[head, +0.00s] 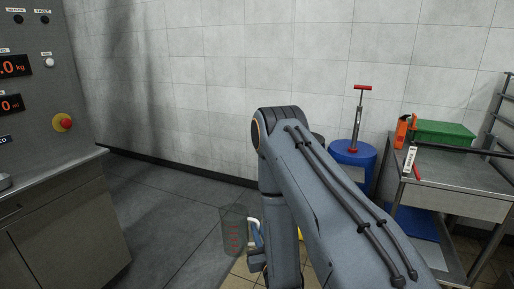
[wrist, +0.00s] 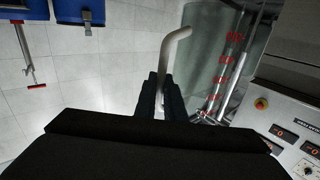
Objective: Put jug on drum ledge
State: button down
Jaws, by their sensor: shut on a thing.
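The jug (head: 233,232) is clear with red markings and hangs low in the head view, left of my forearm. In the wrist view the jug (wrist: 212,60) fills the upper right, with its pale handle (wrist: 176,40) between my fingers. My gripper (wrist: 160,92) is shut on this handle. In the head view my gripper (head: 257,258) is partly hidden by my arm. The blue drum (head: 353,158) stands by the wall, right of my arm, with a red-handled pump on top; its lower part is hidden. In the wrist view the drum (wrist: 74,12) is cut off at top left.
A steel cart (head: 455,185) at the right carries a green crate (head: 440,133) and an orange tool (head: 402,131). A grey cabinet (head: 60,215) with a control panel (head: 40,80) stands at the left. The floor (head: 160,205) between cabinet and arm is clear.

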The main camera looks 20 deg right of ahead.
aim_at(352, 172)
jog(key=z, duration=0.75)
jog(key=i, duration=0.9)
jog(key=z, duration=0.55)
